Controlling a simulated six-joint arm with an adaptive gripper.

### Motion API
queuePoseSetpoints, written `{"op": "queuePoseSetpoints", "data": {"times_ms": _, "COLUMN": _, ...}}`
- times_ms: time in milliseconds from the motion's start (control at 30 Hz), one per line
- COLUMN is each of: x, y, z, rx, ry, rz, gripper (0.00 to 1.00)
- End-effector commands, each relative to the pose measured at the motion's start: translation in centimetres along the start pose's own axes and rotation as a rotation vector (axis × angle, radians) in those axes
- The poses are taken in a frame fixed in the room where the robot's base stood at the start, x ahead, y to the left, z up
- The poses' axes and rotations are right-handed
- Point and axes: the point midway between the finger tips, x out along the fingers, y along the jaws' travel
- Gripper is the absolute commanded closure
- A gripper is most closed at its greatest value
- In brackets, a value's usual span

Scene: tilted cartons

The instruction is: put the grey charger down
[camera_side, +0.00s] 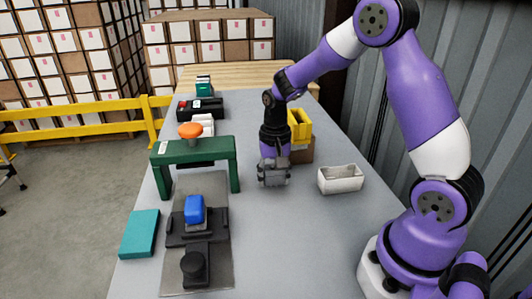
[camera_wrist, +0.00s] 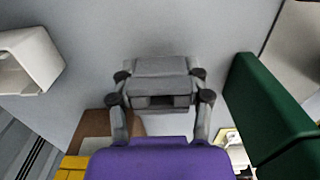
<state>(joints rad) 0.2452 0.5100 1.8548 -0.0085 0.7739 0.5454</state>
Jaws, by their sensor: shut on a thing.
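The grey charger (camera_wrist: 160,68) is a small grey block. My gripper (camera_wrist: 160,92) is shut on it, with one finger at each side in the wrist view. In the side view my gripper (camera_side: 273,172) points down over the middle of the grey table, between the green arch and the white tray. The charger is hard to tell from the grey fingers there. I cannot tell whether its underside touches the table.
A white tray (camera_side: 341,180) stands right. A yellow bin (camera_side: 300,126) and brown carton are behind. Table in front is clear.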

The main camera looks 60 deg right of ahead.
Motion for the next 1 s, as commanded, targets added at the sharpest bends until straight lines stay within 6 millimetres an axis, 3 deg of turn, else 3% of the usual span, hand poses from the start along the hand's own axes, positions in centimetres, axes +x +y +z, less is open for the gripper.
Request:
{"op": "queuePoseSetpoints", "data": {"times_ms": 400, "x": 0.8, "y": 0.0, "z": 0.0, "rx": 0.0, "ry": 0.0, "rz": 0.0, "gripper": 0.87}}
{"op": "queuePoseSetpoints", "data": {"times_ms": 433, "x": 0.7, "y": 0.0, "z": 0.0, "rx": 0.0, "ry": 0.0, "rz": 0.0, "gripper": 0.31}}
{"op": "queuePoseSetpoints", "data": {"times_ms": 467, "x": 0.7, "y": 0.0, "z": 0.0, "rx": 0.0, "ry": 0.001, "rz": 0.0, "gripper": 0.16}}
{"op": "queuePoseSetpoints", "data": {"times_ms": 867, "x": 0.6, "y": 0.0, "z": 0.0, "rx": 0.0, "ry": 0.001, "rz": 0.0, "gripper": 0.16}}
{"op": "queuePoseSetpoints", "data": {"times_ms": 1000, "x": -0.7, "y": -0.1, "z": -0.1, "rx": 0.0, "ry": 0.004, "rz": -0.002, "gripper": 0.16}}
